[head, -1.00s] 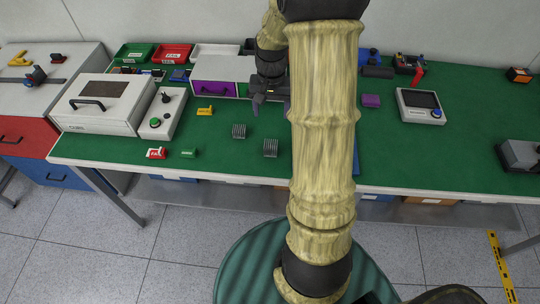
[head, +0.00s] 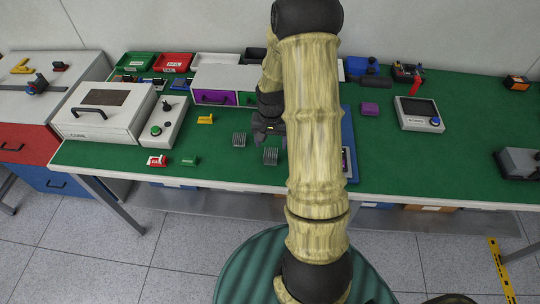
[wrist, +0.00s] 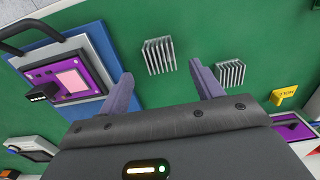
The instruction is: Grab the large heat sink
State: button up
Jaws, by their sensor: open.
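Two grey finned heat sinks stand on the green table. The larger one (head: 270,156) is nearer the front edge; in the wrist view it (wrist: 158,56) lies just beyond and between my fingertips. The smaller one (head: 239,139) is to its left and farther back; in the wrist view it (wrist: 231,73) sits outside the right finger. My gripper (head: 268,130) is open and empty, just behind the larger heat sink in the head view. Its two fingers (wrist: 161,74) are spread in the wrist view. Height above the table is hard to tell.
A blue mat with a purple board (wrist: 68,82) lies beside the larger heat sink, mostly hidden by my arm in the head view. A yellow tag (head: 205,119), red tag (head: 157,161) and green tag (head: 189,161) lie left. A purple-fronted drawer box (head: 232,84) stands behind.

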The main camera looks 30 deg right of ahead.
aim_at(271, 152)
notch_tip(271, 152, down, 2)
jog(key=shift+w, duration=0.15)
jog(key=shift+s, duration=0.2)
jog(key=shift+f, duration=0.2)
jog(key=shift+f+p, duration=0.5)
jog(key=shift+f, duration=1.85)
jog(key=shift+w, duration=0.1)
jog(key=c, duration=1.1)
